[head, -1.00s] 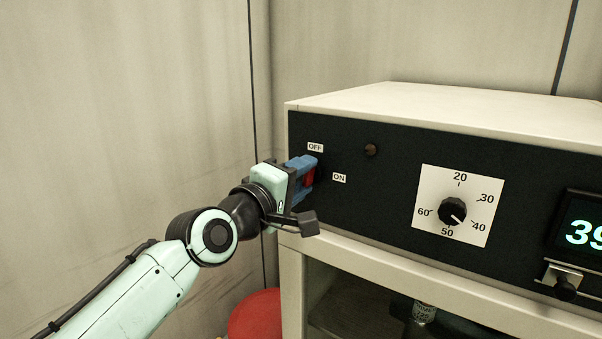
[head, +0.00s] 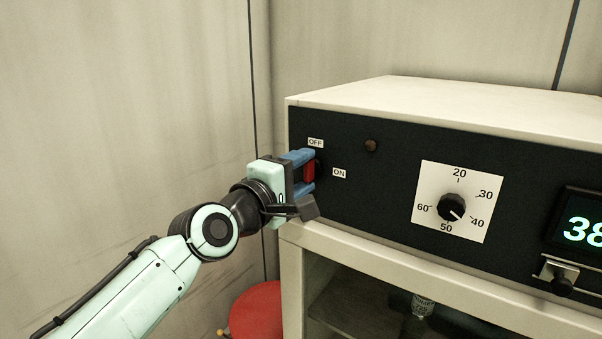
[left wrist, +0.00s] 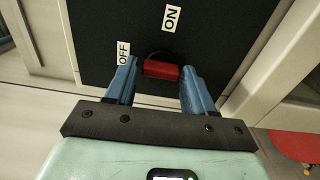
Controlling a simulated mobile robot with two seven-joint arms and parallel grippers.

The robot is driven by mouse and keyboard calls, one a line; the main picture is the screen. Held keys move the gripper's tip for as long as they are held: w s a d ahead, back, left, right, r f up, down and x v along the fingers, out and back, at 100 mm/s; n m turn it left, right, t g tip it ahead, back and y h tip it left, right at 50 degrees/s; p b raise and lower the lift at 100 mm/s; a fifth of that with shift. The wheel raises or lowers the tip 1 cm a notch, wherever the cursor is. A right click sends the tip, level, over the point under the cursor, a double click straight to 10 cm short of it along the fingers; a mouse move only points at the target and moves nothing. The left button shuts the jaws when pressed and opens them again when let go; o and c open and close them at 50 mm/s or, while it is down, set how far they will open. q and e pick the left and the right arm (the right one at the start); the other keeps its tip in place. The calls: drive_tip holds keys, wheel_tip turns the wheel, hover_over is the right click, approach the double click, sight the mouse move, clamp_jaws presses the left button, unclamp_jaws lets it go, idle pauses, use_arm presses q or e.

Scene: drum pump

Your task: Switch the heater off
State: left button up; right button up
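The heater's dark control panel (head: 400,158) has a red switch handle (head: 309,171) near its left end, below the OFF label (head: 316,142) and left of the ON label (head: 339,173). The handle stands about upright in the head view. My left gripper (head: 303,173) is at the handle, with one blue finger above it and one below. In the left wrist view the red handle (left wrist: 161,70) sits between the two spread fingers, with a small gap at the left finger; contact at the right finger cannot be told. My right gripper is not in view.
A small dark brownish lamp (head: 371,146) is right of the OFF label. A dial (head: 451,207) points between 40 and 50, and a display (head: 582,229) shows 38. A red stool-like round object (head: 257,310) stands below left.

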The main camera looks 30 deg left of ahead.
use_arm(q)
drive_tip(key=shift+o, duration=0.6)
drive_tip(key=shift+s, duration=0.25)
drive_tip(key=s+a+b, duration=0.1)
drive_tip(key=s+b, duration=0.2)
drive_tip(key=s, duration=0.9)
drive_tip(key=shift+s, duration=0.4)
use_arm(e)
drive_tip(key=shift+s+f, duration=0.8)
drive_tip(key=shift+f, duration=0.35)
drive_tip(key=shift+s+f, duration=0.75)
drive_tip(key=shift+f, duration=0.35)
